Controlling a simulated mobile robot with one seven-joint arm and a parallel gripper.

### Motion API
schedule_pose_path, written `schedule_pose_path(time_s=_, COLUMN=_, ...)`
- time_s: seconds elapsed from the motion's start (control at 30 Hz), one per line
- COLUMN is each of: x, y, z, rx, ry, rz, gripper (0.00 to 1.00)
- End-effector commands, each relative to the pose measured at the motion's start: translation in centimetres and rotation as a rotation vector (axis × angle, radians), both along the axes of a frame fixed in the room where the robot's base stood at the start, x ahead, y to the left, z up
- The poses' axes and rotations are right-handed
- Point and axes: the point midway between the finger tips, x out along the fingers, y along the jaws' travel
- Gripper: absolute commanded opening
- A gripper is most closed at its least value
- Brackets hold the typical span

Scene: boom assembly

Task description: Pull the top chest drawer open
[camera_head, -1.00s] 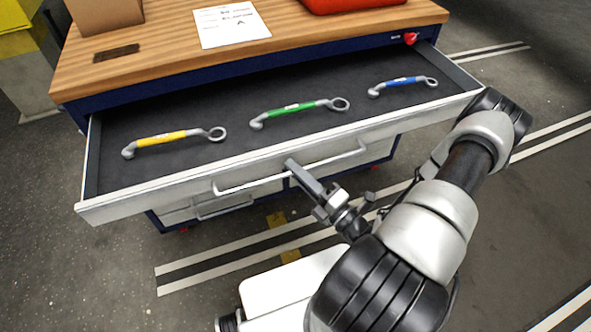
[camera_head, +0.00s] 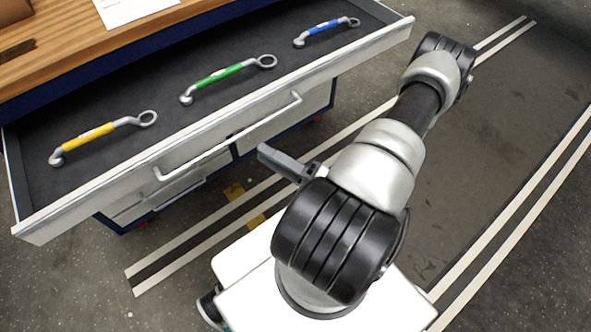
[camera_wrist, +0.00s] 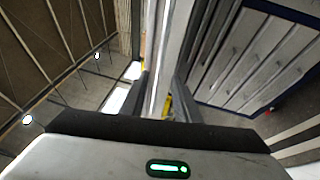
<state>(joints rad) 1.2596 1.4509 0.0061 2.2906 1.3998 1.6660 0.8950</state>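The top chest drawer (camera_head: 120,181) stands pulled out, with a white front and dark lining. Its long bar handle (camera_head: 228,146) runs along the front face. My gripper (camera_head: 265,152) is just in front of and below the handle, apart from it in the head view. In the wrist view my gripper (camera_wrist: 159,95) has its two dark fingers spread apart. A pale upright band shows between and beyond them; I cannot tell how near it is. Part of the gripper is hidden behind my arm in the head view.
A yellow wrench (camera_head: 98,135), a green wrench (camera_head: 222,76) and a blue wrench (camera_head: 325,31) lie in the drawer. The wooden top (camera_head: 70,55) holds a white paper. Floor with white lines (camera_head: 165,270) is clear on the right.

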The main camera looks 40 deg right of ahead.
Motion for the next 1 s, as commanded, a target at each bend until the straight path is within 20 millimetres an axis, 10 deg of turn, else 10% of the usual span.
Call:
schedule_pose_path(time_s=0.4, x=-6.6, y=-2.9, z=-1.4, rx=-0.001, ry=0.0, rz=-0.002, gripper=0.29)
schedule_pose_path(time_s=1.0, x=-7.1, y=-3.0, z=-1.4, rx=-0.001, ry=-0.001, rz=0.0, gripper=0.29)
